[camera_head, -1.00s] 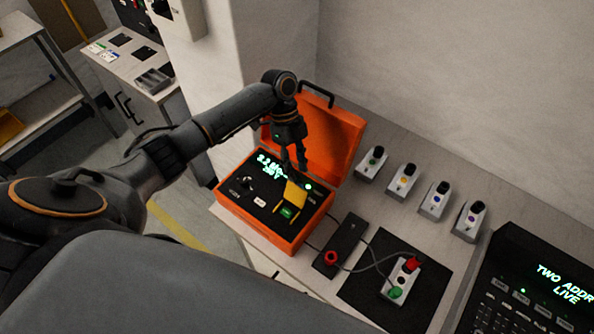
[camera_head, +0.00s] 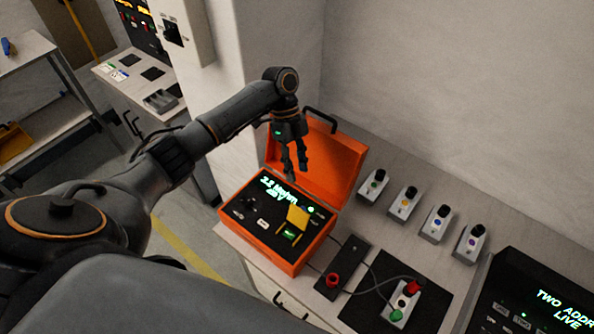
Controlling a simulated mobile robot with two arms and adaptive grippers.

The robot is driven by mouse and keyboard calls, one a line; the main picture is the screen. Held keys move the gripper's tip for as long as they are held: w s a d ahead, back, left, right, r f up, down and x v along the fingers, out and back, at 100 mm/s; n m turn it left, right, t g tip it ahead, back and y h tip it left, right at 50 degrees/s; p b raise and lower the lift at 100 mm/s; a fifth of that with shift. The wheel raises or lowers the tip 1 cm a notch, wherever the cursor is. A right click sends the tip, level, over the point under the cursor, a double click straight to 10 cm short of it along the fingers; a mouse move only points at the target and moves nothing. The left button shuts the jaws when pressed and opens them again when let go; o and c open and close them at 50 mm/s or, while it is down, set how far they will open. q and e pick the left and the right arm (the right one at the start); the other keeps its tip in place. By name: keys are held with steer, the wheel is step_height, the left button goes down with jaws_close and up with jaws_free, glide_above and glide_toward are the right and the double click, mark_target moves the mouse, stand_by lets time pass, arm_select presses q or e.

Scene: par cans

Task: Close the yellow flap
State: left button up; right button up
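The yellow flap (camera_head: 298,216) stands raised and tilted on the black panel inside an open orange case (camera_head: 262,236). A small green-lit part (camera_head: 289,235) shows in front of it, between thin yellow edges. My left gripper (camera_head: 297,175) hangs above and behind the flap, in front of the case's raised lid (camera_head: 335,165). Its fingers point down, apart, with nothing between them. A gap shows between the fingertips and the flap. My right gripper is not in view.
A black box with a red knob (camera_head: 332,280) and a cabled device on a black mat (camera_head: 433,303) stand right of the case. Several small grey units (camera_head: 405,201) line the back of the bench. A dark console (camera_head: 520,290) is at the lower right.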

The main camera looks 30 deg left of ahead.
arm_select(q)
steer(key=shift+w+p+v, duration=0.15)
steer(key=shift+v, duration=0.95)
steer(key=shift+w+p+v, duration=0.1)
steer(key=shift+p+v, duration=0.05)
steer(key=shift+v, duration=0.95)
steer(key=shift+f, duration=0.1)
steer(key=v, duration=1.2)
